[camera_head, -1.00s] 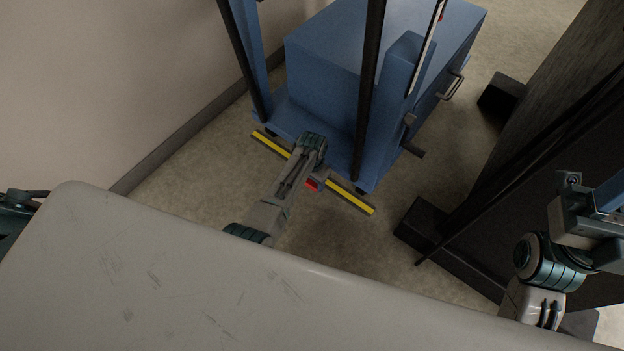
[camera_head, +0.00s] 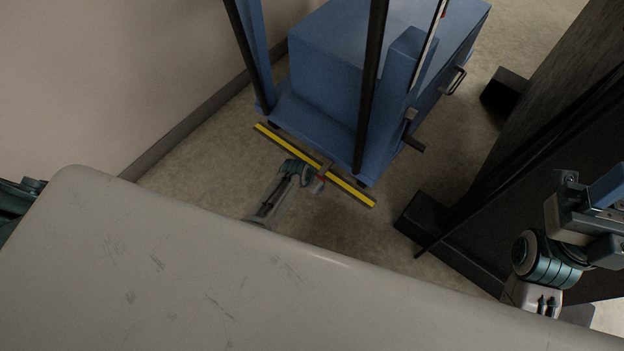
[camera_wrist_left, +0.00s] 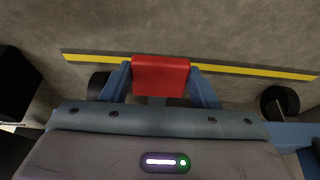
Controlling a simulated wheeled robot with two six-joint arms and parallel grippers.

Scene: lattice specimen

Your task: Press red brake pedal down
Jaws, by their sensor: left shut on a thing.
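The red brake pedal (camera_wrist_left: 160,76) shows in the left wrist view as a red block between the two blue fingers of my left gripper (camera_wrist_left: 161,84). The fingers touch or nearly touch its two sides, and the gripper is shut on it. In the head view only a sliver of the red pedal (camera_head: 320,180) shows beside my left gripper (camera_head: 322,178), low at the front of the blue cart (camera_head: 325,65). How far down the pedal is cannot be told. My right gripper (camera_head: 600,215) is at the right edge, partly cut off, far from the pedal.
A yellow-striped bar (camera_head: 350,191) runs along the floor in front of the cart. The cart has dark upright posts and a side handle (camera_head: 453,80). A wall stands on the left, a large dark structure (camera_head: 540,150) on the right. A pale worn surface (camera_head: 180,270) fills the foreground.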

